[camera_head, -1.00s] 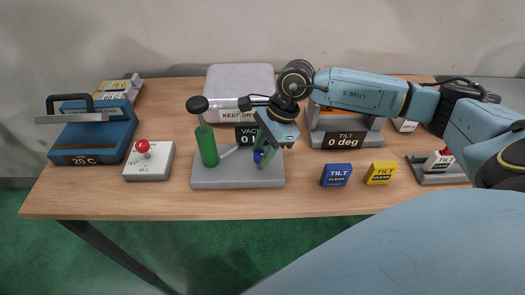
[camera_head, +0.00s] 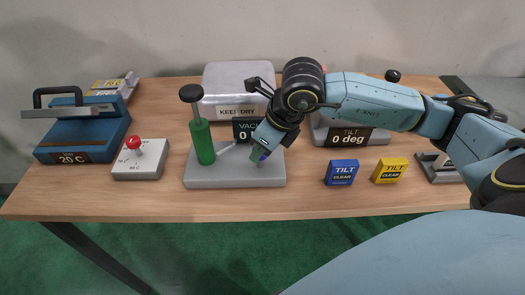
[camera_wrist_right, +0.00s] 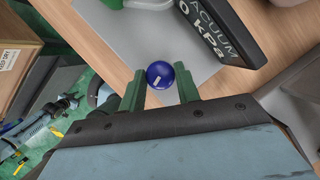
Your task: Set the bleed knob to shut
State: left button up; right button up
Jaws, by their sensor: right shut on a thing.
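The bleed knob is a round blue ball with a white mark, seen between the fingers in the right wrist view (camera_wrist_right: 160,75). In the head view only a bit of the blue knob (camera_head: 263,157) shows under my right gripper (camera_head: 260,151). It belongs to the grey vacuum base (camera_head: 225,180), which also carries a green pump (camera_head: 204,143) with a black top. My right gripper's green fingers (camera_wrist_right: 161,90) are on both sides of the knob, shut on it. The vacuum display (camera_head: 243,131) is partly covered by my arm; it reads 0 kPa in the wrist view. My left gripper is out of view.
A red-knobbed white box (camera_head: 137,165) and a blue 20 C press (camera_head: 82,130) stand at left. Blue (camera_head: 342,172) and yellow (camera_head: 390,171) TILT blocks lie at right, before the 0 deg tilt stand (camera_head: 350,137). A KEEP DRY case (camera_head: 238,85) stands behind.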

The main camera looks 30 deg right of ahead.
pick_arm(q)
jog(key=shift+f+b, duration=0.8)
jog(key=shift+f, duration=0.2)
pick_arm(e)
jog(key=shift+a+m+h, duration=0.1)
jog(key=shift+m+h, duration=0.4)
jog(key=shift+m, duration=0.8)
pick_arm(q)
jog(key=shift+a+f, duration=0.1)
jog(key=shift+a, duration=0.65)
pick_arm(e)
jog(key=o, duration=1)
jog(key=shift+s+r, duration=0.1)
jog(key=shift+r, duration=0.2)
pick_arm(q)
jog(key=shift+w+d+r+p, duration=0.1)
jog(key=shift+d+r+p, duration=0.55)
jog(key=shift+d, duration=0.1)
pick_arm(e)
jog(key=v, duration=1.2)
jog(key=shift+s+r, duration=0.3)
jog(key=shift+s, duration=0.1)
